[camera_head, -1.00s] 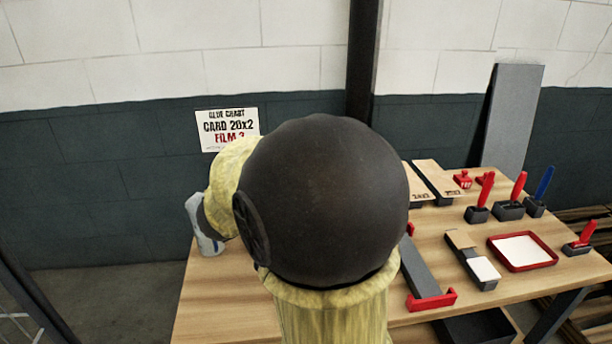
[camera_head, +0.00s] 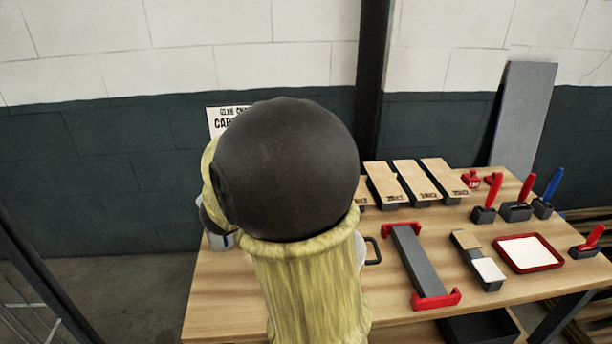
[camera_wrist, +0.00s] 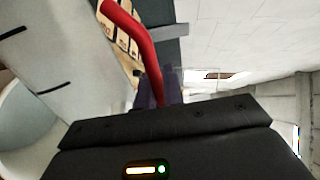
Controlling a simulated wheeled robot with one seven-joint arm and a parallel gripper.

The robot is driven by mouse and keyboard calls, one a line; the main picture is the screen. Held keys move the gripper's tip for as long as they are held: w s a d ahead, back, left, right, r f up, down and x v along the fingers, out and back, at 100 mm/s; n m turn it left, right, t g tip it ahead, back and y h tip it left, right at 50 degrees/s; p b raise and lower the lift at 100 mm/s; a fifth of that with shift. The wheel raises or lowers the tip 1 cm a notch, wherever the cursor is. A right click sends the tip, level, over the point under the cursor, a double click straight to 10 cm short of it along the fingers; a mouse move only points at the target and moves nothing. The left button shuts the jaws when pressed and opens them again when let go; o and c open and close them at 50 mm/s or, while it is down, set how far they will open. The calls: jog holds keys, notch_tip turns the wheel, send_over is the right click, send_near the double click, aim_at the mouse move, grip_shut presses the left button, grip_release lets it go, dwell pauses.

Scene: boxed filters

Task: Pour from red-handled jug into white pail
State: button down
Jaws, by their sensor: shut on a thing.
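In the wrist view my gripper (camera_wrist: 161,92) is shut on the red handle (camera_wrist: 138,38) of the jug. The jug's pale body (camera_wrist: 75,55) with short black marks fills the left of that view. A rounded pale rim and wall (camera_wrist: 25,125) shows at lower left, perhaps the white pail; I cannot tell for sure. In the head view my arm hides the gripper and most of the jug. A whitish piece (camera_head: 220,241) shows left of my arm, too covered to name. A pale vessel with a dark handle (camera_head: 374,250) peeks out right of my arm.
The wooden table (camera_head: 225,300) holds a grey bar with red ends (camera_head: 418,260), several boxed filters (camera_head: 410,178), a red-rimmed tray (camera_head: 530,253) and red and blue handled tools (camera_head: 517,205). A wall with a sign (camera_head: 222,118) stands behind. The table's front left is clear.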

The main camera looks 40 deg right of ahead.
jog(key=shift+w+a+n+p, duration=0.15)
jog(key=shift+w+n+p, duration=0.45)
jog(key=shift+w+p, duration=0.15)
jog(key=shift+f, duration=0.1)
jog(key=shift+w+a+r+n+p, duration=0.1)
jog(key=shift+w+r+n+p, duration=0.3)
jog(key=shift+p, duration=0.6)
jog(key=shift+w+a+r+n+g+p, duration=0.15)
jog(key=shift+w+r+n+g+p, duration=0.25)
jog(key=shift+p, duration=0.9)
jog(key=shift+w+r+n+p, duration=0.2)
jog(key=shift+n+p, duration=0.1)
jog(key=shift+p, duration=0.15)
jog(key=shift+w+r+h+p, duration=0.2)
jog(key=shift+h+p, duration=0.1)
jog(key=shift+p, duration=0.25)
jog(key=shift+w+a+r+n+p, duration=0.15)
jog(key=shift+w+n+p, duration=0.25)
jog(key=shift+n+p, duration=0.5)
jog(key=shift+w+g+p, duration=0.15)
jog(key=shift+g+p, duration=0.15)
jog(key=shift+p, duration=0.25)
